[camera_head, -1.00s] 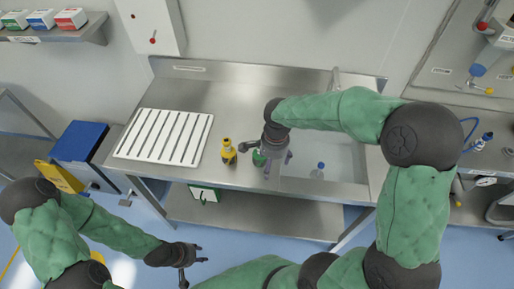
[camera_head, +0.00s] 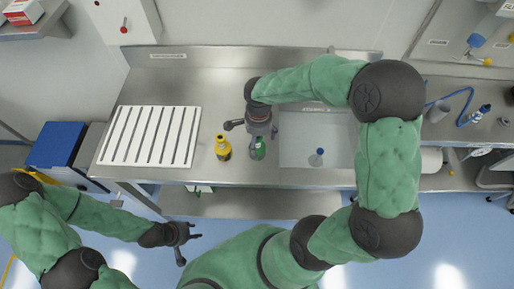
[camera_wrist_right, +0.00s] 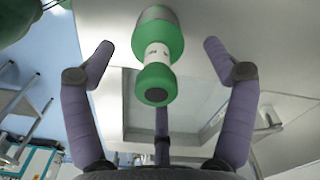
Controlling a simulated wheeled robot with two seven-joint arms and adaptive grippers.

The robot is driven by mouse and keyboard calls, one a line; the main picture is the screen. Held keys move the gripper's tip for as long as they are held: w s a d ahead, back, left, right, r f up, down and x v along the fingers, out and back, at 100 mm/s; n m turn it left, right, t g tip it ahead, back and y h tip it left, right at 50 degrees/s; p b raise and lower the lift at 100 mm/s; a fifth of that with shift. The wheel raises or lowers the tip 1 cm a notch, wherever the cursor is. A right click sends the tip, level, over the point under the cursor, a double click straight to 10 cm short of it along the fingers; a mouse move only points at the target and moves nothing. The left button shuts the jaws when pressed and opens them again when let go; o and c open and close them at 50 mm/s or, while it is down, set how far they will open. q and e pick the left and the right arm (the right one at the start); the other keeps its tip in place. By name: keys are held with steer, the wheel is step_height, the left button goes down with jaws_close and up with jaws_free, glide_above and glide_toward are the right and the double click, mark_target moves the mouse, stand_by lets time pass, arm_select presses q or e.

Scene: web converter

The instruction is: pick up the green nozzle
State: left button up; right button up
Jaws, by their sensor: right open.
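The green nozzle (camera_head: 258,149) stands on the steel counter, left of the sink, just below my right gripper (camera_head: 255,128) in the head view. In the right wrist view the nozzle (camera_wrist_right: 156,85) has green ends and a white middle. It lies between the spread purple fingers of the right gripper (camera_wrist_right: 159,62), with visible gaps to the two side fingers. The third finger is partly behind it. My right gripper is open and holds nothing. My left gripper (camera_head: 190,248) hangs in front of the counter, fingers spread and empty.
A yellow bottle (camera_head: 222,149) stands close left of the nozzle. A white slatted rack (camera_head: 150,135) lies farther left. Bare counter (camera_head: 225,85) lies behind.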

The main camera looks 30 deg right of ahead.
mark_target(257, 147)
steer(key=f, duration=0.5)
steer(key=shift+a+b, duration=0.25)
steer(key=shift+b, duration=0.15)
steer(key=shift+s, duration=0.1)
steer(key=c, duration=1.3)
